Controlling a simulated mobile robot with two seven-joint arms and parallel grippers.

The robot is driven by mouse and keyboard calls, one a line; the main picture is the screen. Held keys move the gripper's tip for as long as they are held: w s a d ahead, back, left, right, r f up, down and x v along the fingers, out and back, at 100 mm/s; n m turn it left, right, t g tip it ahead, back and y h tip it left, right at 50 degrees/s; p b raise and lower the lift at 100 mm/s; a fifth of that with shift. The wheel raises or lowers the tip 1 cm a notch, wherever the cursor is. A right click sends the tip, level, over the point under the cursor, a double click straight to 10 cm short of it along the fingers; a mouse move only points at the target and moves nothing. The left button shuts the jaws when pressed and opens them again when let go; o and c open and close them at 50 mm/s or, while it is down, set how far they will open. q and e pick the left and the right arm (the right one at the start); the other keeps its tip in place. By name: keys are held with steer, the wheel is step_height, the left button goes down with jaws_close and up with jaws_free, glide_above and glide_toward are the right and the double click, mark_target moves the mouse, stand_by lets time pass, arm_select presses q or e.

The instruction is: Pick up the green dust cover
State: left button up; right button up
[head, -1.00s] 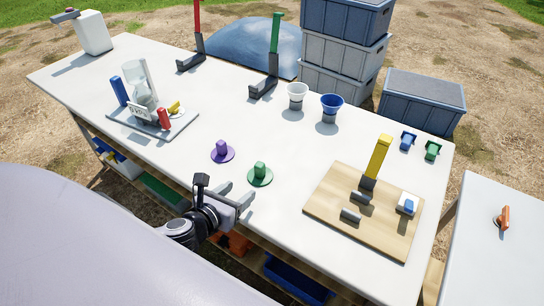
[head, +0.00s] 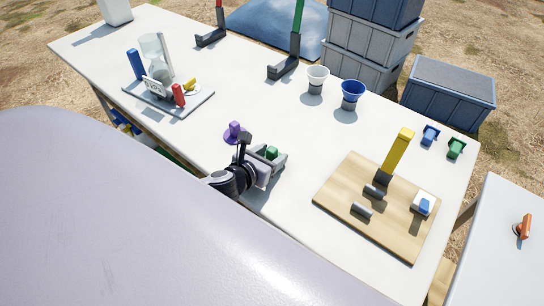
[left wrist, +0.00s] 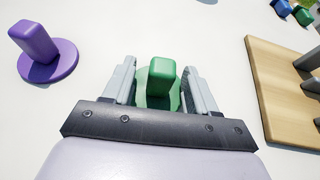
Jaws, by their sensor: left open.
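The green dust cover (left wrist: 163,76) is a round disc with an upright block-shaped handle, standing on the white table. In the left wrist view its handle is between the two open fingers of my left gripper (left wrist: 160,85), with a gap on each side. In the head view my left gripper (head: 272,158) is low at the table's near edge, and the cover's green handle (head: 271,153) shows between its fingers. The cover's disc is partly hidden by the gripper. My right gripper is not in view.
A purple cover (head: 234,131) stands just left of the gripper; it also shows in the left wrist view (left wrist: 45,50). A wooden board (head: 335,205) with a yellow-handled part lies to the right. A grey tray (head: 190,106) with glassware is at the left. White and blue cups stand behind.

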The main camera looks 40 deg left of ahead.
arm_select(q)
steer(key=shift+w+f, duration=0.1)
steer(key=shift+w, duration=0.1)
steer(key=c, duration=1)
steer(key=shift+c, duration=0.2)
